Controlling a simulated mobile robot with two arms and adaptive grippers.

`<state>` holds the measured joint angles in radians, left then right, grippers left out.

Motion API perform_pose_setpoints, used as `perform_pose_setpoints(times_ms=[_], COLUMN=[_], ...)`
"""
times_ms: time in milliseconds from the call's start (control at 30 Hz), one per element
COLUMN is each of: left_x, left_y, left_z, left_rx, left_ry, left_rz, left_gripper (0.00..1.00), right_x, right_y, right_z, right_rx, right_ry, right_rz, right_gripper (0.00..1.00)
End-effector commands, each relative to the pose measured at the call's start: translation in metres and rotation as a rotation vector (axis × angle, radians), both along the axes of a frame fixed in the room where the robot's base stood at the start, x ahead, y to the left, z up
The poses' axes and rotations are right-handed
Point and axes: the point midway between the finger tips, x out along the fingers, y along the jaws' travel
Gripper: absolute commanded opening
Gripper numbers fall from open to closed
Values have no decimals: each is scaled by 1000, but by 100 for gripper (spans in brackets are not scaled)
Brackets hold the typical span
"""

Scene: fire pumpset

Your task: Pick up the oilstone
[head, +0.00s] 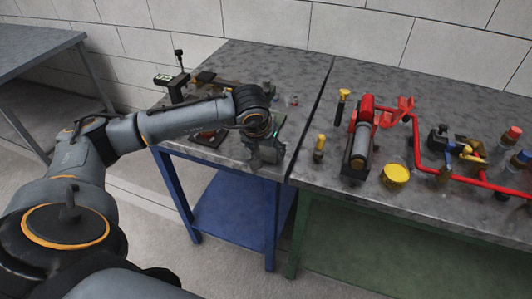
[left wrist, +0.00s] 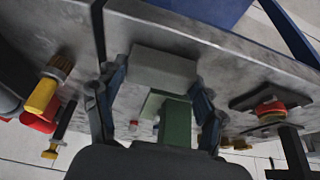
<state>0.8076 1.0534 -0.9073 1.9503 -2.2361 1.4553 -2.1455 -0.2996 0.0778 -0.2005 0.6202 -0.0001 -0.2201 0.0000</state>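A grey rectangular block (left wrist: 165,66) shows between the fingertips of my left gripper (left wrist: 162,78) in the left wrist view. A green block (left wrist: 176,122) with a paler side lies between the fingers, closer to the palm. I cannot tell which of these is the oilstone, or whether they are one piece. In the head view my left gripper (head: 264,150) points down at the front edge of the left table and hides most of what is there. The fingers stand close on both sides of the grey block, but contact is unclear. My right gripper is not in view.
The left table (head: 299,66) with blue legs carries dark tools behind my arm. The right table (head: 330,195) holds a yellow-topped tool (head: 319,148), a red and grey cylinder (head: 361,150), a yellow tin (head: 396,174) and red piping (head: 462,180). A narrow gap separates the tables.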

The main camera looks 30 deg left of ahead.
Motion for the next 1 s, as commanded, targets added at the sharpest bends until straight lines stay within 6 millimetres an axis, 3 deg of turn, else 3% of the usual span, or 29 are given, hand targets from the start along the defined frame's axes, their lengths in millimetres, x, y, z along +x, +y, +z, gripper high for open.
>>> perform_pose_setpoints(times_ms=[33,100,467,667,900,1000], left_x=[0,0,1,0,-48,-74], left_y=[0,0,0,0,-13,-20], left_z=[0,0,6,35,91,100], left_rx=[0,0,-1,0,1,4], left_ry=[1,1,-3,-9,-9,-4], left_rz=[0,0,1,-1,-4,-3], left_gripper=[44,32,32,32,32,32], right_x=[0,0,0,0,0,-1], right_y=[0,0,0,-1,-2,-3], right_z=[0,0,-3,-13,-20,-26], right_rx=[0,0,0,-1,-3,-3], right_ry=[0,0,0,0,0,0], right_rz=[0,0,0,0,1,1], right_gripper=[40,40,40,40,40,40])
